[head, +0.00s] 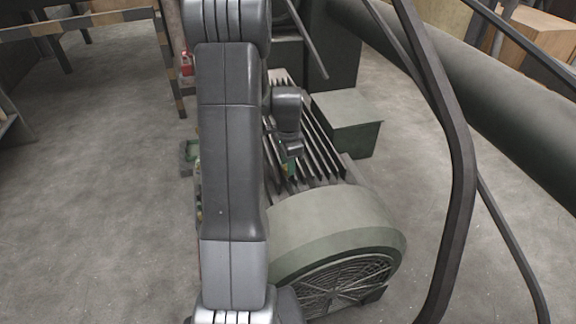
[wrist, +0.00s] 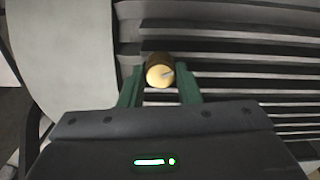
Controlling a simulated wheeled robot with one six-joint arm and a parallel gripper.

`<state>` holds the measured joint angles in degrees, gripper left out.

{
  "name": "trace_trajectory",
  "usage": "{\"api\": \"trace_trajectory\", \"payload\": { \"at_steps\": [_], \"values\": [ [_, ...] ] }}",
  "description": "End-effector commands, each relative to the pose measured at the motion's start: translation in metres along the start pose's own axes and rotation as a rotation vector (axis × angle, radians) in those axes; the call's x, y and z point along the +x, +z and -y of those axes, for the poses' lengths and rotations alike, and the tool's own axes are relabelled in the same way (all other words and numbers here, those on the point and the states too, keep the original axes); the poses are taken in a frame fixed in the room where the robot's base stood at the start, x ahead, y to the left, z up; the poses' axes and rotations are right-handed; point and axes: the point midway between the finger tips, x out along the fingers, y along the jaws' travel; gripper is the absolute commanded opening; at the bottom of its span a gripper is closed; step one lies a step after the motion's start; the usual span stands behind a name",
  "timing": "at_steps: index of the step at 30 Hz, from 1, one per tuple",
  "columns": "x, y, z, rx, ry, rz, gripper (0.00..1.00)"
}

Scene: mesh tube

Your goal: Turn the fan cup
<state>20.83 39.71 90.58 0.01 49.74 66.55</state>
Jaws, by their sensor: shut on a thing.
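The fan cup, as I take it, is a small round piece (wrist: 160,72) with a brown side and a cream face with a thin grey pin. It sits between the two green fingers of my gripper (wrist: 160,88) in the wrist view. The fingers are shut on it, one on each side. In the head view my gripper (head: 289,165) is over the ribbed top of the grey-green motor. The cup is too small and hidden to make out there.
The motor's rounded end cover (head: 335,225) with its fan grille (head: 345,285) is nearest. Dark cooling ribs (wrist: 240,65) run beside the cup. A green box (head: 346,122) is on the motor's right. A dark bent frame (head: 455,170) and a large pipe (head: 480,90) stand right.

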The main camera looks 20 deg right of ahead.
Motion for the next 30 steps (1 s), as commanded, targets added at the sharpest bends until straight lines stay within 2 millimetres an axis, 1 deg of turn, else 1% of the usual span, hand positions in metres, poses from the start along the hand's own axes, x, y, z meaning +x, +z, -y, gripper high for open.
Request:
{"api": "trace_trajectory", "payload": {
  "at_steps": [6,13,21,30],
  "values": [
    [0.0003,-0.0004,0.0007,0.167,-0.003,-0.002,0.07],
    [-0.0004,-0.0004,0.0006,0.290,-0.002,-0.001,0.07],
    [-0.0010,-0.0005,0.0007,0.356,-0.003,-0.001,0.07],
    [-0.0012,-0.0005,0.0007,0.364,-0.003,-0.001,0.07]
  ]
}}
